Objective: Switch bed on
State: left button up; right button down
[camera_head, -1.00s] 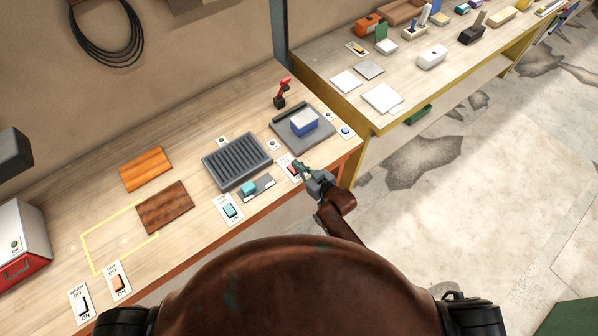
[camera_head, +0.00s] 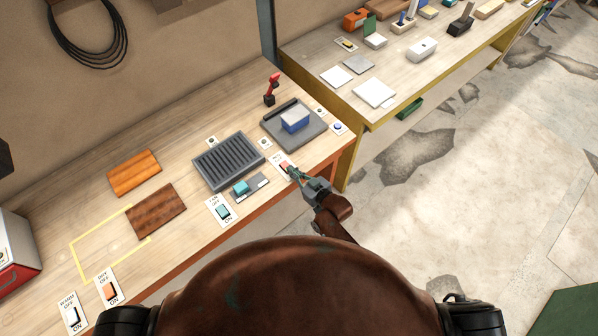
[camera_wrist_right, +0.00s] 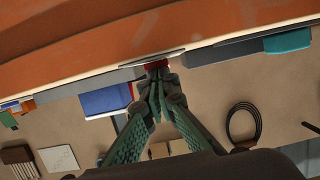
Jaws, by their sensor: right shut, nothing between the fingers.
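A red rocker switch on a white plate (camera_head: 283,164) sits at the bench's front edge, right of the grey ribbed tray. Its label is too small and partly covered to read, so I cannot tell for sure that it is the bed switch or which way it is tipped. My right gripper (camera_head: 292,173) is shut and empty, with its fingertips at the near side of this switch. In the right wrist view the shut fingertips (camera_wrist_right: 156,78) are close to the red rocker (camera_wrist_right: 157,64); contact cannot be told. My left gripper is not in view.
Other labelled switches are a teal one (camera_head: 222,211), an orange one (camera_head: 109,291) and a white one (camera_head: 73,315). A grey ribbed tray (camera_head: 228,161), a teal block on a slider (camera_head: 241,187) and a grey platform with a blue-white block (camera_head: 295,119) stand nearby. Open floor lies right.

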jog(key=shift+r+p, duration=0.4)
jog(key=shift+p, duration=0.1)
jog(key=r+p, duration=0.3)
jog(key=shift+s+d+r+p, duration=0.3)
jog(key=shift+s+d+p, duration=0.05)
jog(key=shift+s+d, duration=0.05)
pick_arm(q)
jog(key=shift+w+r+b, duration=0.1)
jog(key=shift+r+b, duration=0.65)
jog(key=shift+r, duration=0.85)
pick_arm(e)
jog(key=s+d, duration=0.5)
jog(key=s, duration=0.2)
jog(key=shift+d+r, duration=0.4)
jog(key=shift+r, duration=0.05)
jog(key=shift+s, duration=0.1)
